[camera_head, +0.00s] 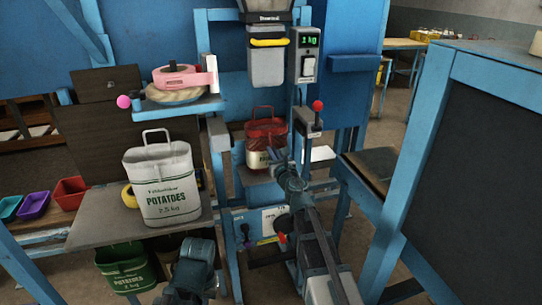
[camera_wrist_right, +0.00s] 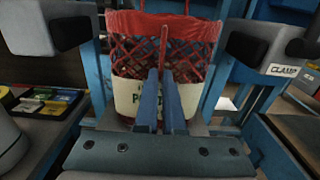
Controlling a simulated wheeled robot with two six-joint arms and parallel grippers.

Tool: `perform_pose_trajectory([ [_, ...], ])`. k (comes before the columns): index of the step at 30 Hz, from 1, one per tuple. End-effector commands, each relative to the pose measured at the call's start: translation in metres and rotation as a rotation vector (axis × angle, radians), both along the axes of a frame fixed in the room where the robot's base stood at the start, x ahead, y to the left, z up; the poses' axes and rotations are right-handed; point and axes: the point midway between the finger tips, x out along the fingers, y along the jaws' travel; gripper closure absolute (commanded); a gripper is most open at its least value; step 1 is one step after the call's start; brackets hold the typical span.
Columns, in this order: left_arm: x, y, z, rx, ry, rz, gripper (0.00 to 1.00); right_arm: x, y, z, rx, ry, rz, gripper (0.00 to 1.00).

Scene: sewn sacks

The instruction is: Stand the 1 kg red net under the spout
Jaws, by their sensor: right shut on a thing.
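The red net (camera_head: 262,130) has red mesh above a cream label band and a looped red handle. It stands upright on a small shelf below the grey spout (camera_head: 266,68), which has a yellow bar. My right gripper (camera_head: 274,156) is at the net's front. In the right wrist view its two blue fingers (camera_wrist_right: 163,78) are close together on a thin red strip of the net (camera_wrist_right: 125,62), hiding part of the label. Whether the net's base rests fully on the shelf is hard to tell. Part of my left arm shows at the bottom; its fingers do not show.
A green display (camera_head: 309,40) reads 1 kg beside the spout. A red-knobbed lever (camera_head: 317,106) stands right of the net. A white potato sack (camera_head: 162,185) stands on the left shelf, with a green sack (camera_head: 125,268) below. A blue-framed dark panel (camera_head: 465,160) fills the right.

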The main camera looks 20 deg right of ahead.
Motion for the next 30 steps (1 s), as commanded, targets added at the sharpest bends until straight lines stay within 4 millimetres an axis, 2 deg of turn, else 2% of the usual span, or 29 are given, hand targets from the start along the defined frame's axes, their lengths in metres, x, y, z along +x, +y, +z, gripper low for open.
perform_pose_trajectory([
  [6, 0.000, 0.000, -0.004, 0.000, 0.000, 0.000, 1.00, 0.000, 0.000, -0.004, 0.000, 0.000, 0.000, 1.00],
  [9, 0.000, 0.000, -0.002, 0.000, 0.000, 0.000, 1.00, 0.000, 0.000, -0.002, 0.000, 0.000, 0.000, 0.80],
  [12, 0.000, 0.000, -0.002, 0.000, 0.000, 0.000, 1.00, 0.000, 0.000, -0.002, 0.000, 0.000, 0.000, 0.64],
  [25, 0.000, 0.000, 0.003, 0.000, 0.000, 0.000, 1.00, 0.000, 0.000, 0.003, 0.000, 0.000, 0.000, 0.64],
  [30, 0.000, 0.000, 0.001, 0.000, 0.000, 0.000, 1.00, -0.021, 0.000, 0.001, 0.000, 0.000, 0.000, 0.64],
])
